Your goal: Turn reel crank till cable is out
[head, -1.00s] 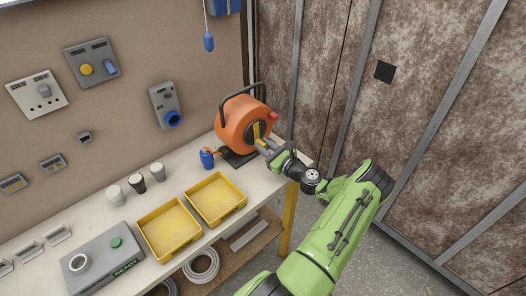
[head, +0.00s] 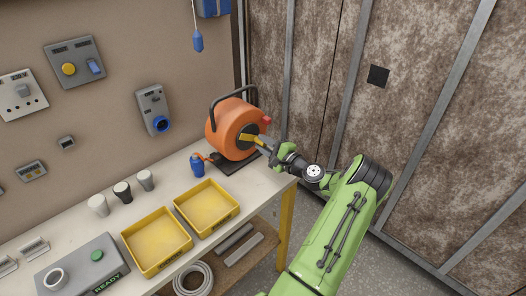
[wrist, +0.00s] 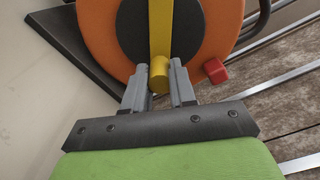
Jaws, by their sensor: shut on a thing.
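The orange cable reel (head: 228,128) stands on a dark base at the far right end of the workbench, with a black carrying handle arched over it. Its yellow crank (head: 251,138) lies across the black hub; in the wrist view the crank arm (wrist: 160,28) points down from the hub to a yellow knob (wrist: 158,76). My gripper (wrist: 160,80) is shut on this knob, one grey finger on each side. A red block (wrist: 215,71) sits at the reel's rim. A blue plug (head: 197,165) stands beside the reel on a short orange cable end.
Two yellow trays (head: 207,229), several cups (head: 122,192) and a grey box marked READY (head: 82,266) stand on the bench. The wall behind carries sockets and switches. A brown panelled wall (head: 420,110) closes the right side.

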